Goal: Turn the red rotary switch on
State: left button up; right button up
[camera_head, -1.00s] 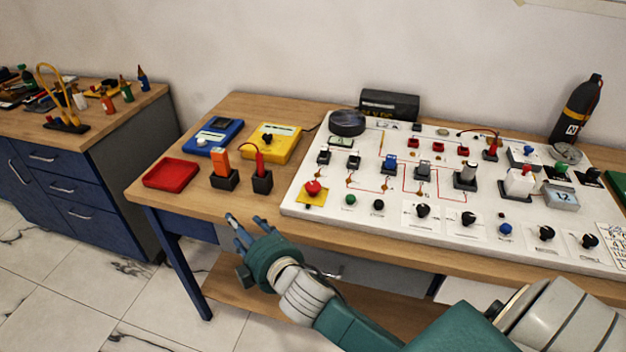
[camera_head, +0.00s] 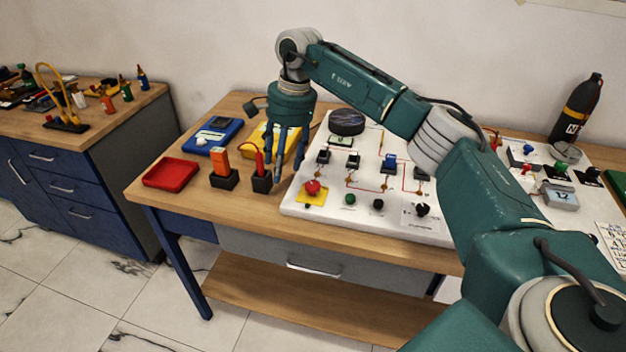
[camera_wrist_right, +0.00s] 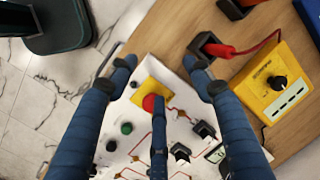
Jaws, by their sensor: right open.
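A round red knob (camera_head: 312,187) on a yellow square plate (camera_head: 313,199) is at the front left corner of the white panel (camera_head: 395,223). In the right wrist view, the red knob (camera_wrist_right: 151,103) is partly covered by my middle finger, and its yellow plate (camera_wrist_right: 155,90) shows around it. My right gripper (camera_head: 289,165) is open and empty, pointing down just left of and behind the knob. In the wrist view, my right gripper (camera_wrist_right: 160,77) has its fingers spread over the knob's area. Contact cannot be told. My left gripper is out of view.
A black holder with a red plug (camera_head: 262,180), an orange block in a holder (camera_head: 226,178) and a yellow meter box (camera_head: 262,139) stand close to the gripper. A red tray (camera_head: 170,173) is at left.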

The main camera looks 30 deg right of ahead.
notch_tip(320, 180, up, 3)
jog(key=g+h, duration=0.1)
jog(key=h, duration=0.1)
send_over(313, 185)
notch_tip(313, 185, down, 10)
jog(key=shift+w+f+p, duration=0.1)
jog(key=shift+f+p, duration=0.15)
jog(key=shift+p, duration=0.75)
jog(key=c, duration=1.1)
